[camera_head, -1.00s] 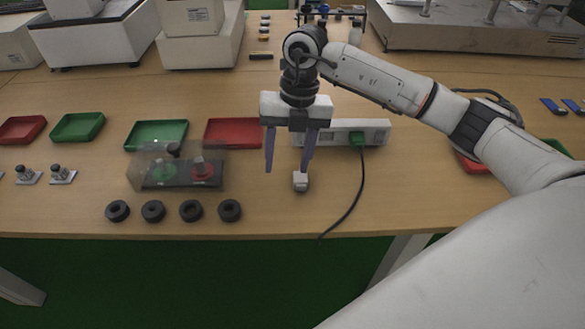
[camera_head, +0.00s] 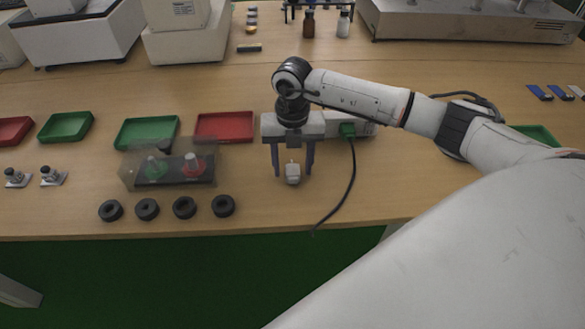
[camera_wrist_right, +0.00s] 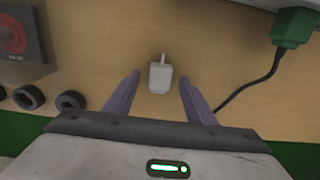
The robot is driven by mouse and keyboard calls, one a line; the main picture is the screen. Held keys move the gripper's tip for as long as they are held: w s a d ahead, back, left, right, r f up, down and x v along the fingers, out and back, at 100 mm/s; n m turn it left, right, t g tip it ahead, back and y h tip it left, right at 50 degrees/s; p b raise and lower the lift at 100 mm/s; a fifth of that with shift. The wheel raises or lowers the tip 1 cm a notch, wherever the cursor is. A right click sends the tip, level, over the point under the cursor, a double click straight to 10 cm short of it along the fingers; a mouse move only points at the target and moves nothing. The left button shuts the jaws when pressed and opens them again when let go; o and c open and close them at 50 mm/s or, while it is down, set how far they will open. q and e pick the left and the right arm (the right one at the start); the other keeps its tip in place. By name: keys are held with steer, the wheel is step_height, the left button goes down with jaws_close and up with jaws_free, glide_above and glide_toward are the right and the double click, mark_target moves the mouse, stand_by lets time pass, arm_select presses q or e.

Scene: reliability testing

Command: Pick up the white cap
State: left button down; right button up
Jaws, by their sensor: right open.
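The white cap (camera_head: 292,173) is a small white piece with a narrow tip, lying on the wooden table near its front edge. It also shows in the right wrist view (camera_wrist_right: 160,76), where its tip points away from my wrist. My right gripper (camera_head: 293,176) is open and points down over the cap. In the right wrist view its two purple fingers (camera_wrist_right: 158,78) stand on either side of the cap, with a gap on each side. My left gripper is not in either view.
A white power strip (camera_head: 362,129) with a green plug (camera_head: 347,130) and trailing black cable (camera_head: 340,190) lies just behind and right. A clear-covered button box (camera_head: 170,168) and several black rings (camera_head: 184,207) are to the left. Red (camera_head: 224,126) and green trays (camera_head: 146,133) lie behind.

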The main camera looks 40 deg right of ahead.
mark_target(293, 170)
steer(key=shift+c, duration=0.4)
steer(key=c, duration=1.1)
step_height(293, 170, up, 10)
